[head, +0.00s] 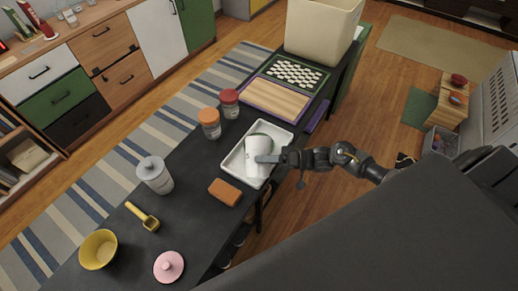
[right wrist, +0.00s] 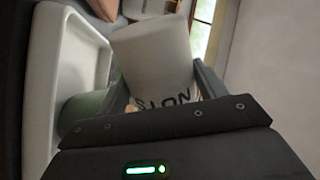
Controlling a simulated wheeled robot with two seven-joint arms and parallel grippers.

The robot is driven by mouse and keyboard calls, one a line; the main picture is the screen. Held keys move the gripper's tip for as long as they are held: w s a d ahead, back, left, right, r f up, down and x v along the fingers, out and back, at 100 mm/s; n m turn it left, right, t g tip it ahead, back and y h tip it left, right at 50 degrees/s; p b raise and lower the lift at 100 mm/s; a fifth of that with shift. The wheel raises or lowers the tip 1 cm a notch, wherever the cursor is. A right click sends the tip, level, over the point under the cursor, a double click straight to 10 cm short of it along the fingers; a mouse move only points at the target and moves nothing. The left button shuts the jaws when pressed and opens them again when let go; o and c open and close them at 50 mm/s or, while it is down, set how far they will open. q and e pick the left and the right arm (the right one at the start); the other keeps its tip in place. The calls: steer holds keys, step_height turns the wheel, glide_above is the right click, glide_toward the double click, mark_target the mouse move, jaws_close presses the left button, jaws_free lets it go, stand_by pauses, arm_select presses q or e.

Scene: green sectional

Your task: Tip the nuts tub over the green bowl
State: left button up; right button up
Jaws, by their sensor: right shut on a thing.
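The nuts tub is a whitish cup-shaped tub (head: 257,146) with dark lettering. My right gripper (head: 271,158) is shut on it from the right, over the white tray. In the right wrist view the tub (right wrist: 152,58) sits between the two fingers and looks tilted. The green bowl (head: 250,136) is mostly hidden behind the tub in the head view; only a thin green edge shows. Part of the bowl (right wrist: 84,108) shows beside the left finger in the right wrist view. The nuts cannot be made out. My left gripper is not in view.
The white tray (head: 232,168) lies on the dark counter. A brown block (head: 225,192), an orange-lidded jar (head: 209,124), a red-lidded jar (head: 229,103) and a wooden board (head: 270,99) surround it. A grey canister (head: 154,175), yellow scoop (head: 143,216) and yellow bowl (head: 98,250) stand farther left.

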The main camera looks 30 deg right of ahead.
steer(key=shift+r, duration=0.1)
steer(key=shift+p, duration=0.35)
steer(key=shift+r, duration=0.1)
stand_by(0.4)
steer(key=shift+m+p, duration=0.3)
steer(key=shift+p, duration=0.05)
steer(key=shift+r, duration=0.15)
steer(key=shift+p, duration=0.35)
steer(key=shift+r, duration=0.15)
stand_by(0.4)
steer(key=shift+m+p, duration=0.3)
stand_by(0.4)
